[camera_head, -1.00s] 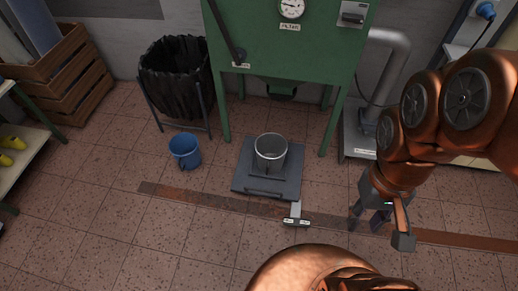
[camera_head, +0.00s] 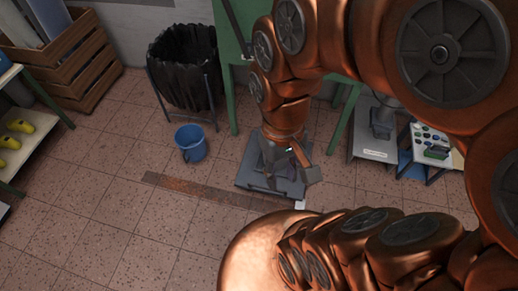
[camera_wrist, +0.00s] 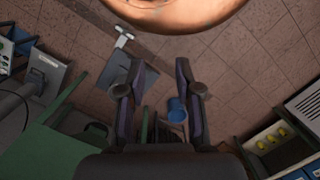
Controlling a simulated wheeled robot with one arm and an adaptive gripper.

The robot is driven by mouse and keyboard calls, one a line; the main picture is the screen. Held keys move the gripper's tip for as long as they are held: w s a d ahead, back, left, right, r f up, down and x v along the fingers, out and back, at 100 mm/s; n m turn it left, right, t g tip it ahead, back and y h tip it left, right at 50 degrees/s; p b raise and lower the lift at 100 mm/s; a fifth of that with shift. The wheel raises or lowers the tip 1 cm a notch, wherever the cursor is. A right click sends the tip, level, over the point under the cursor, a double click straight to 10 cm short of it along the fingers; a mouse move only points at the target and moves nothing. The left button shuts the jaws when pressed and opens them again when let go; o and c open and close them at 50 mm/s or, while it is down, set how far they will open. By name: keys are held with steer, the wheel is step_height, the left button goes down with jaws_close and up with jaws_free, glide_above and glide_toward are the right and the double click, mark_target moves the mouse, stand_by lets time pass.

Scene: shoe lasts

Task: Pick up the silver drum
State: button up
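My gripper (camera_head: 298,178) is in front of the platform in the head view.
A blue bucket (camera_head: 191,142) stands on the tiled floor left of the platform. Wooden crates (camera_head: 75,62) and a shelf with yellow shoe lasts (camera_head: 18,127) are at left. Front-left floor is clear.

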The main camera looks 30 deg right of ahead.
steer(key=w+a+f+m+y+b, duration=0.2)
steer(key=w+f+m+y+b, duration=0.7)
steer(key=w+f+b, duration=1.1)
steer(key=w+d+f+m+t+y+b, duration=0.1)
steer(key=w+d+f+m+t+b, duration=0.15)
steer(key=w+d+f, duration=0.4)
steer(key=w+d+f+m+t+y+b, duration=0.15)
steer(key=w+d+f+m, duration=0.25)
steer(key=w+f, duration=0.5)
steer(key=d+f+m+t+h+b, duration=0.1)
steer(key=d+f+m+t+b, duration=0.4)
steer(key=d+f, duration=0.9)
steer(key=d+f+m+t+h+b, duration=0.15)
steer(key=d+f+m+b, duration=0.5)
steer(key=f, duration=1.15)
steer(key=shift+n+y, duration=0.4)
steer(key=shift+n, duration=0.2)
steer(key=shift+w+a+f+b, duration=0.4)
steer(key=shift+w+f+b, duration=0.1)
steer(key=shift+w, duration=0.3)
steer(key=shift+w+a+f+b, duration=0.45)
steer(key=shift+w+b, duration=0.1)
steer(key=shift+w, duration=0.25)
steer(key=shift+w+a+f+b, duration=0.35)
steer(key=shift+w+f+b, duration=0.15)
steer(key=shift+w, duration=0.3)
steer(key=shift+r, duration=0.1)
jaws_close()
steer(key=shift+t, duration=0.25)
